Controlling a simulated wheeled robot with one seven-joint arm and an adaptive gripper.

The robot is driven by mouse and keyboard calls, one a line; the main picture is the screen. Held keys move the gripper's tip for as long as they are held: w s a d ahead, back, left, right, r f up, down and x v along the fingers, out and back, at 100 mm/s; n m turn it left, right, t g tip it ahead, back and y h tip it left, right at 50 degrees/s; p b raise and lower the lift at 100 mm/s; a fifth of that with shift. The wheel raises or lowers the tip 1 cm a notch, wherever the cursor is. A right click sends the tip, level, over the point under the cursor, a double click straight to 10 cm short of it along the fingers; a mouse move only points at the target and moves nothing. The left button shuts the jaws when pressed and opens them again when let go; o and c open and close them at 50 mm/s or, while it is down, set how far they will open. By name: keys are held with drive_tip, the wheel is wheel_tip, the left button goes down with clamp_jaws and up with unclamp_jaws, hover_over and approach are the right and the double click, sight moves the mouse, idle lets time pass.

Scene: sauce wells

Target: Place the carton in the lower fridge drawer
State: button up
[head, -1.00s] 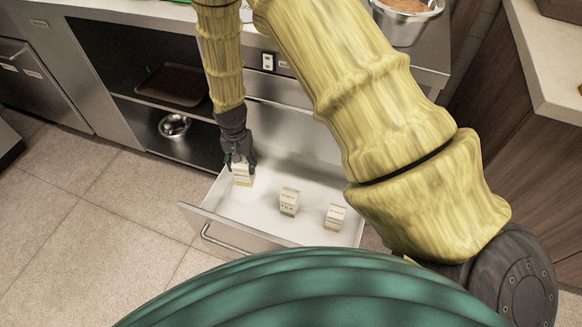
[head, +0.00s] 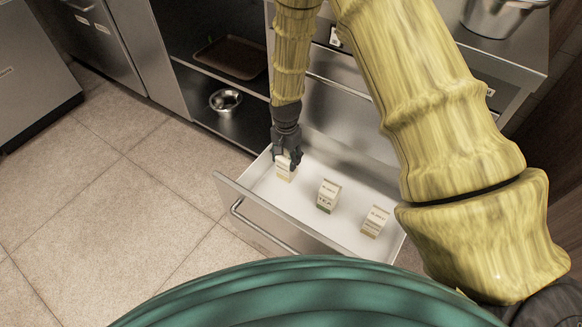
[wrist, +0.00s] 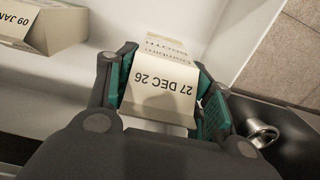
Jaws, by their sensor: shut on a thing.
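My gripper (head: 287,160) reaches down into the open lower drawer (head: 338,229) at its left end. It is shut on a cream carton (head: 285,174). In the wrist view the gripper (wrist: 163,100) has a finger on each side of this carton (wrist: 160,88), whose label reads "27 DEC 26". The carton looks upright inside the drawer; whether its base rests on the drawer floor I cannot tell. Two other cartons stand in the drawer: one in the middle (head: 328,196) with a green band and one to the right (head: 375,222).
The drawer front has a bar handle (head: 262,232). Left of the drawer, an open cabinet holds a brown tray (head: 229,57) and a metal bowl (head: 225,101). A metal container (head: 492,17) stands on the counter above. The tiled floor (head: 130,190) at left is clear.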

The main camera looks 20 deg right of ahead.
drive_tip(key=shift+f+b, duration=0.5)
drive_tip(key=shift+f, duration=1.85)
drive_tip(key=o, duration=1.4)
drive_tip(key=shift+f, duration=0.1)
wheel_tip(320, 180, up, 12)
drive_tip(key=p, duration=0.2)
drive_tip(key=shift+p, duration=0.3)
